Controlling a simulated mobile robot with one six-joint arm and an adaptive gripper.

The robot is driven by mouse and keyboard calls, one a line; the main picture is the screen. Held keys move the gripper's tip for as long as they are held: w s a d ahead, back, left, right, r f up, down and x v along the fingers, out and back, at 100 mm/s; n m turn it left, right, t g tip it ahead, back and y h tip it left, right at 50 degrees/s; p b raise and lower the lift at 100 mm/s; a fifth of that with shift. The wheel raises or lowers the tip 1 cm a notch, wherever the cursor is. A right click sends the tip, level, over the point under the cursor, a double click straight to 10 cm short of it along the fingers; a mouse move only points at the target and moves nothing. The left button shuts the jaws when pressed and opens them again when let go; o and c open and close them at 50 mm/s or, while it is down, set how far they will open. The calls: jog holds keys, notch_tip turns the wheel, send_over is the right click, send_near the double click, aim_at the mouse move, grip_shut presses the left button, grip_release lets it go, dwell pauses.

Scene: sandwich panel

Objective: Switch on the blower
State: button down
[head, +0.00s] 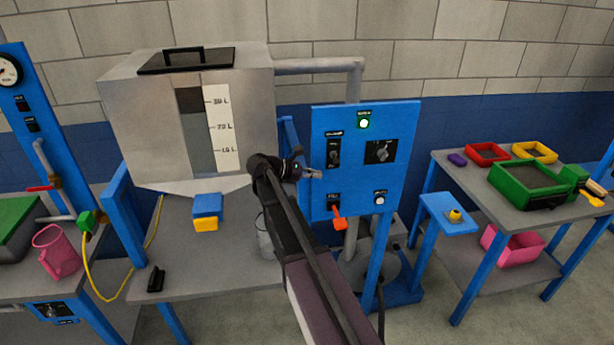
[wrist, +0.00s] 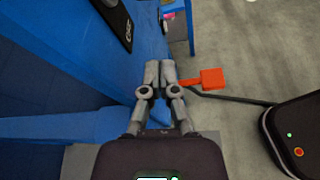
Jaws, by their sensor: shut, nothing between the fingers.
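The blue control panel (head: 402,190) stands upright in the middle of the head view. On it are a black switch plate (head: 334,152) at upper left, a dark rotary knob plate (head: 381,151) at right and an orange lever (head: 338,218) at lower left. The labels are too small to read surely, so I cannot tell which control is the blower's.
A lit green-white lamp (head: 364,123) tops the panel, and a pale round control (head: 380,198) sits at lower right. A metal tank (head: 150,120) with a level scale stands left. A grey table (head: 455,180) with colored trays stands right. Open floor shows at front right.

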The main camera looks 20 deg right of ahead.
aim_at(335, 160)
jog(key=b+x, duration=0.1)
jog(key=x, duration=0.3)
jog(key=shift+s+d+f, duration=0.1)
jog(key=shift+d+f, duration=0.1)
jog(key=shift+d, duration=0.15)
jog(key=shift+d+r, duration=0.2)
jog(key=shift+r, duration=0.05)
jog(key=shift+s+a+r+p, duration=0.1)
jog(key=shift+s+r+p, duration=0.1)
jog(key=shift+r+p, duration=0.75)
jog(key=shift+s+a+r+p, duration=0.1)
jog(key=shift+s+r+p, duration=0.1)
jog(key=shift+r+p, duration=0.65)
jog(key=shift+d, duration=0.15)
